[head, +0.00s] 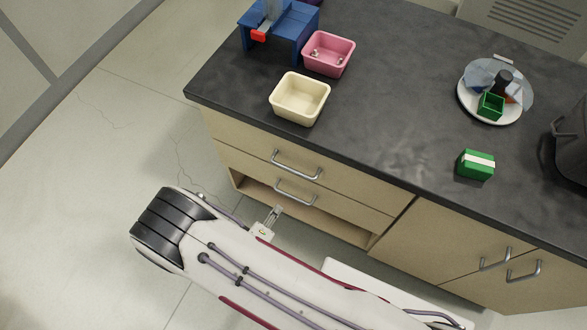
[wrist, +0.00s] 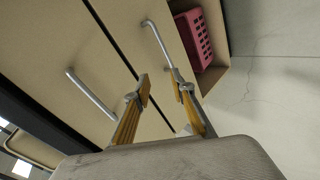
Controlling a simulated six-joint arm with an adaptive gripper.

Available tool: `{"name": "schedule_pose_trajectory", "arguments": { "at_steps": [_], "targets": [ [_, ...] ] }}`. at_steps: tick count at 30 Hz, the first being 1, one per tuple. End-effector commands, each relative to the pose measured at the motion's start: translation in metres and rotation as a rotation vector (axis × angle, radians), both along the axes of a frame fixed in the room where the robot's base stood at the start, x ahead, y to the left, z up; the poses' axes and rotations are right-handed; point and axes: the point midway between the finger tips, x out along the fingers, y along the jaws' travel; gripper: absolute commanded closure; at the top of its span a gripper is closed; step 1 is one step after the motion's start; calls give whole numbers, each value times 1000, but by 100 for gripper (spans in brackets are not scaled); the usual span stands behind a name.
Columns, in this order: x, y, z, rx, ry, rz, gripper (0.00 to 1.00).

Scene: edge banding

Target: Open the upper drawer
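The upper drawer (head: 245,155) is shut under the dark worktop, with a grey bar handle (head: 297,165). In the wrist view this handle (wrist: 90,93) lies left of my gripper. The lower drawer (head: 340,204) is also shut; its handle (head: 296,193) is just below the upper one. In the head view my gripper (head: 274,216) is in front of the cabinet, below the lower handle, partly hidden by my arm.
Below the drawers is an open shelf (head: 258,194); a pink basket (wrist: 194,38) sits there. The worktop (head: 395,110) holds a cream bin (head: 300,98), a pink bin (head: 329,54), a green box (head: 476,165) and a loaded plate (head: 468,105). Cupboard doors (head: 435,245) are at right.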

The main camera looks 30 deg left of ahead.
Motion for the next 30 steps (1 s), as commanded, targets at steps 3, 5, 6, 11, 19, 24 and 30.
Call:
{"name": "schedule_pose_trajectory", "arguments": {
  "at_steps": [3,5,6,11,19,24,30],
  "targets": [
    [19,-1,24,-39,-131,1,76],
    [28,-1,40,-62,-195,0,76],
    [32,-2,50,-81,-238,0,76],
    [45,-7,84,-166,-376,5,76],
    [49,-7,102,-257,-447,43,76],
    [49,-7,102,-259,-446,44,76],
    [50,-7,102,-258,-445,44,76]
  ]
}}
